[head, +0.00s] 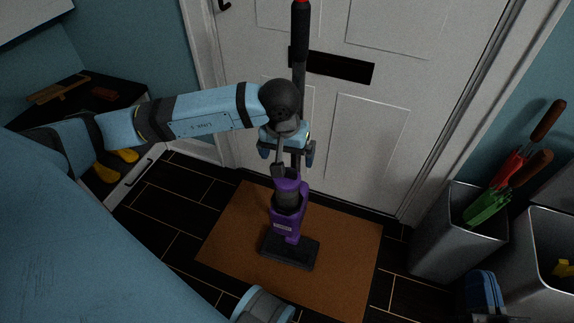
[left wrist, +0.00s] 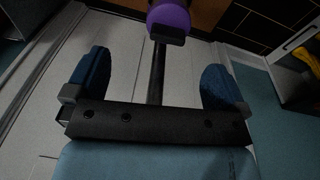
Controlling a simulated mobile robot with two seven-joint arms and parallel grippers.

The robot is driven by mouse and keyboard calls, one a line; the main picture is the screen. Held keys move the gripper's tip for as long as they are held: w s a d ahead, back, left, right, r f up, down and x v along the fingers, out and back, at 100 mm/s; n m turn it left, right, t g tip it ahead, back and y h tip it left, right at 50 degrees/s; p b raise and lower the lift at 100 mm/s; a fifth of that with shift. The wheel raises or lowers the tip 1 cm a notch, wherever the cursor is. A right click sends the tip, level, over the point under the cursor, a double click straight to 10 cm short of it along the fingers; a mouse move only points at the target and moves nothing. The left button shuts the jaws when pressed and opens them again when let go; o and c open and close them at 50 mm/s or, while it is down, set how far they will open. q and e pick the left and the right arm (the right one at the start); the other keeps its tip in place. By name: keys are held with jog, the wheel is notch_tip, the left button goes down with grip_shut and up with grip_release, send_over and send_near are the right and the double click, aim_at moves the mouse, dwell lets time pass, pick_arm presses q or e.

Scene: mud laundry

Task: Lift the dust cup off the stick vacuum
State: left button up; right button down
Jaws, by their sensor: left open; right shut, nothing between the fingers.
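The stick vacuum stands upright, with a dark pole (head: 299,50), a purple body (head: 279,225) and a flat dark floor head (head: 290,251). The dust cup (head: 288,198) appears to be the grey and purple cylinder on the body's upper part. My left gripper (head: 287,153) is open just above the cup, partly covering the pole. In the left wrist view, the open left gripper (left wrist: 155,80) has its fingers on either side of the dark pole (left wrist: 157,75). A round purple part (left wrist: 168,17) with a dark tab lies beyond them. My right gripper (head: 482,292) is shut and empty at lower right.
The vacuum stands on a brown mat (head: 225,250) before a white door (head: 370,130). A dark-topped bench (head: 75,100) with yellow items below is at left.

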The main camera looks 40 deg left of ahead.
aim_at(287, 176)
pick_arm(q)
jog(key=shift+y, duration=0.4)
jog(key=f, duration=0.2)
jog(key=w+a+f+b, duration=0.1)
jog(key=f, duration=0.2)
jog(key=f+b, duration=0.1)
jog(key=f, duration=0.2)
jog(key=shift+w+a+f, duration=0.1)
jog(key=shift+w+a, duration=0.2)
jog(key=shift+w, duration=0.1)
jog(key=shift+w+a+f+b, duration=0.1)
jog(key=shift+w+f+b, duration=0.15)
jog(key=shift+f+b, duration=0.5)
jog(key=shift+w+a+f+b, duration=0.1)
jog(key=shift+w+f+b, duration=0.15)
jog(key=shift+f, duration=0.75)
jog(key=shift+w+a+f+b, duration=0.1)
jog(key=shift+w+f+b, duration=0.1)
jog(key=shift+f+b, duration=0.55)
jog(key=shift+f, duration=0.1)
pick_arm(e)
notch_tip(287, 176, down, 8)
jog(key=g, duration=0.3)
jog(key=shift+a+r+n, duration=0.25)
jog(key=shift+a+n, duration=0.05)
jog(key=shift+n, duration=0.1)
pick_arm(q)
jog(key=c, duration=1.2)
jog(key=shift+o, duration=0.2)
